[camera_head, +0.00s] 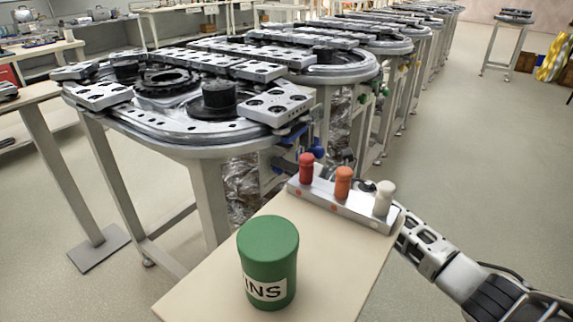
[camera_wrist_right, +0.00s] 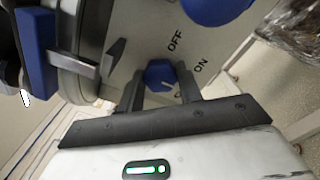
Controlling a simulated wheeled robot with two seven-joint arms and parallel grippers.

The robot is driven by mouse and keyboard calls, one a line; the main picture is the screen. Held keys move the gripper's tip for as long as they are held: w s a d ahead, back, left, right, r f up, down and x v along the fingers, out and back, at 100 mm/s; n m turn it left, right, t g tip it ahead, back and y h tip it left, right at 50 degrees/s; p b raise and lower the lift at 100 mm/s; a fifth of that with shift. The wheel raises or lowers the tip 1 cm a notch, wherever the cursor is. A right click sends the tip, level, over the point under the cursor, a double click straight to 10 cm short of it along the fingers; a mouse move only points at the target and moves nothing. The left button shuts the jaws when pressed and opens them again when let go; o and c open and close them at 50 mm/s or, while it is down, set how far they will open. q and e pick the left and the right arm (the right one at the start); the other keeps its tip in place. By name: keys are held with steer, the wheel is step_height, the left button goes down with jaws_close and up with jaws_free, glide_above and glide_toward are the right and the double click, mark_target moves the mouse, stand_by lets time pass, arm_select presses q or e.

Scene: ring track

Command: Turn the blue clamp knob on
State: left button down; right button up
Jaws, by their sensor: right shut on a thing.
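The blue clamp knob (camera_wrist_right: 159,73) shows in the right wrist view on a pale panel (camera_wrist_right: 135,30) printed with OFF and ON. The ON label is to its right and the OFF label above it. My right gripper (camera_wrist_right: 160,82) has its two dark fingers on either side of the knob, shut on it. I cannot tell clearly which label the knob points at. In the head view my right arm comes in from the lower right and its fingers are hidden behind the beige shelf (camera_head: 340,262). My left gripper is not in view.
A green canister (camera_head: 268,262) stands on the shelf, with a rack of red, orange and white handled tools (camera_head: 345,206) behind it. The ring track (camera_head: 190,128) is to the left. In the wrist view a larger blue part (camera_wrist_right: 215,8) is above the knob.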

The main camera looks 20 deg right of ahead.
steer(key=shift+f, duration=0.1)
stand_by(0.4)
steer(key=o, duration=1)
steer(key=v, duration=1.6)
